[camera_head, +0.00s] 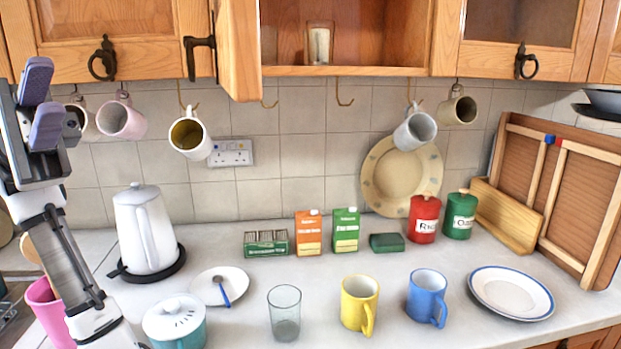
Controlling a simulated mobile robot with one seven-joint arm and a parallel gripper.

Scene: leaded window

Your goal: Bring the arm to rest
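My gripper (42,104) is raised at the far left, in front of the cupboard door and the hanging mugs. Its two purple finger pads stand apart with nothing between them, so it is open and empty. My arm comes up from the bottom left corner and touches nothing that I can see. It hides part of the counter and wall behind it.
Near my arm are a pink container (45,304), a teal lidded pot (175,322) and a white kettle (146,232). A pink mug (122,119) hangs beside my gripper. A glass (285,313), yellow mug (359,303) and blue mug (426,296) stand along the counter's front.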

